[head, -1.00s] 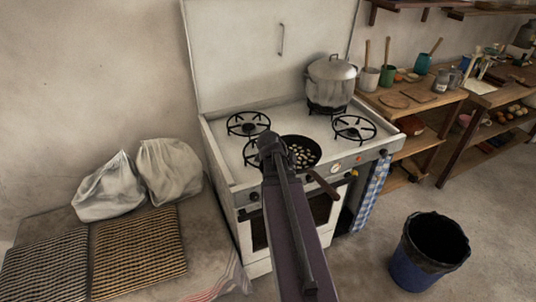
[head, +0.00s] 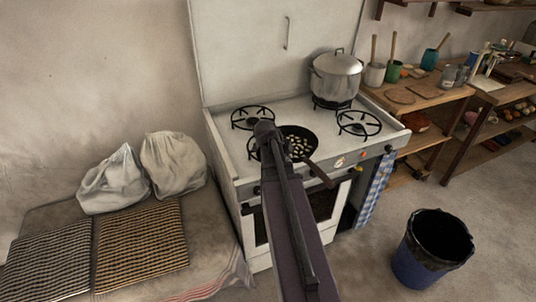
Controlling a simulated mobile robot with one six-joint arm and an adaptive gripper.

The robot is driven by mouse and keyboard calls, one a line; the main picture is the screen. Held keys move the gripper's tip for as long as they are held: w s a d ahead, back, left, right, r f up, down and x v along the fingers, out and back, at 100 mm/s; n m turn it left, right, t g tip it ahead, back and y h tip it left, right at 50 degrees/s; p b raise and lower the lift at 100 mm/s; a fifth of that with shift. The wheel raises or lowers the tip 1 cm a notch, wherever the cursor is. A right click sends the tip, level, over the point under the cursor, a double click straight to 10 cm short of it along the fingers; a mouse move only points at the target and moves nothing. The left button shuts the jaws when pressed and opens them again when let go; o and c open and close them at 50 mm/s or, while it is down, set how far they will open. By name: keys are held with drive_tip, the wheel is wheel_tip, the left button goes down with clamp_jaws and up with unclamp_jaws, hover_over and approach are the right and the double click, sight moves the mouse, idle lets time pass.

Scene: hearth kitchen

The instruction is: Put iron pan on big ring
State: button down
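The dark iron pan (head: 308,149) is at the front middle of the white stove (head: 300,113), with several small pale pieces in it. Its brown handle points toward the lower right, past the stove's front edge. I cannot tell whether a ring is under it. A bare ring (head: 358,123) is at the right, and another bare ring (head: 252,117) is at the back left. A third ring, front left, is partly hidden by my arm. I cannot tell by size which is the big ring. My arm reaches up in front of the stove; my gripper's fingers do not show.
A lidded metal pot (head: 336,76) stands on the back right ring. A blue bin (head: 433,247) stands on the floor at right. Shelves (head: 425,92) with pots and jars are right of the stove. Sacks (head: 172,165) and woven mats (head: 140,247) lie at left.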

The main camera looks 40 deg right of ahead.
drive_tip(key=w, duration=0.6)
drive_tip(key=w+a+f, duration=0.1)
drive_tip(key=w, duration=0.2)
drive_tip(key=shift+w+b, duration=0.35)
drive_tip(key=shift+b, duration=0.05)
drive_tip(key=shift+w, duration=0.5)
drive_tip(key=shift+w+f, duration=0.15)
drive_tip(key=shift+w, duration=0.1)
drive_tip(key=shift+s+f+b, duration=0.1)
drive_tip(key=shift+f+b, duration=1.5)
drive_tip(key=shift+b, duration=0.25)
drive_tip(key=shift+f, duration=0.15)
drive_tip(key=c, duration=0.8)
unclamp_jaws()
drive_tip(key=shift+r, duration=0.2)
